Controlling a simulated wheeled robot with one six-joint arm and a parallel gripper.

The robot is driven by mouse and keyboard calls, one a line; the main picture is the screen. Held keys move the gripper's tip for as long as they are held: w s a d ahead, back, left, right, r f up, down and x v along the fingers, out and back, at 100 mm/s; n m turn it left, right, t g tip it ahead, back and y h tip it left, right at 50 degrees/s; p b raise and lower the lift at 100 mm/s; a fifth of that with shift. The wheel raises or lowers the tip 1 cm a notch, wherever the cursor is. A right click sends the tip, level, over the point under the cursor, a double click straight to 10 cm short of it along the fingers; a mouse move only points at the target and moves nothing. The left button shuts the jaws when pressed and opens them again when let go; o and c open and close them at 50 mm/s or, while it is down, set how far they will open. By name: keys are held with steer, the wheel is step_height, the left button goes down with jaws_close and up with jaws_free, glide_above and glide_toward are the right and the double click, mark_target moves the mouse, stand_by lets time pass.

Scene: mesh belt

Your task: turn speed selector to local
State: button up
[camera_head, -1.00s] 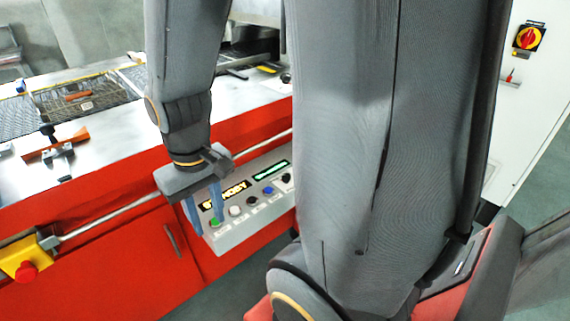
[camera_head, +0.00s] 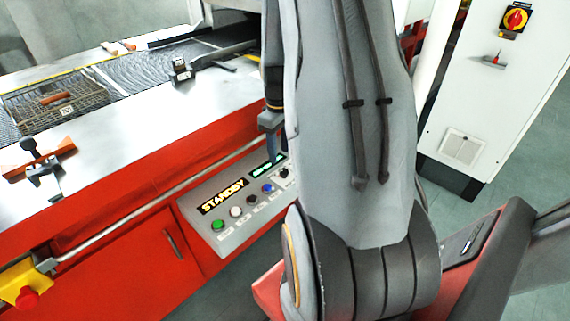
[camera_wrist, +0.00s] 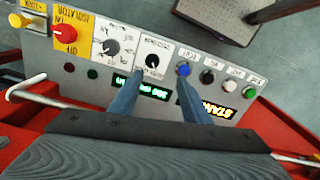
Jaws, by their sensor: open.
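The control panel (camera_wrist: 100,75) shows in the wrist view with a row of knobs and buttons. A small black selector knob (camera_wrist: 153,61) sits on a white square plate, with lettering too small to read surely; I take it as the speed selector. A larger grey dial (camera_wrist: 112,47) on a white plate is left of it. My gripper (camera_wrist: 160,73) is open, its two blue fingers pointing at the panel either side of the black knob's plate, empty. In the head view my gripper (camera_head: 272,148) is partly hidden by my arm, over the panel's right end; a black knob (camera_head: 284,173) shows there.
A blue button (camera_wrist: 184,69) is close to the right fingertip. Black, white and green buttons continue right. A red isolator (camera_wrist: 65,33) is at the left. The STANDBY display (camera_head: 223,196) is lit. A yellow-and-red emergency stop (camera_head: 24,290) and metal rail (camera_head: 150,205) are on the red front.

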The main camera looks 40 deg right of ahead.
mark_target(284, 171)
steer(key=shift+s+d+f, duration=0.1)
steer(key=shift+d+f, duration=0.25)
steer(key=shift+d, duration=0.45)
steer(key=shift+d+f, duration=0.2)
steer(key=shift+f, duration=0.05)
steer(key=shift+f+p, duration=0.7)
steer(key=shift+f, duration=3)
steer(key=c, duration=1)
steer(key=shift+c, duration=0.2)
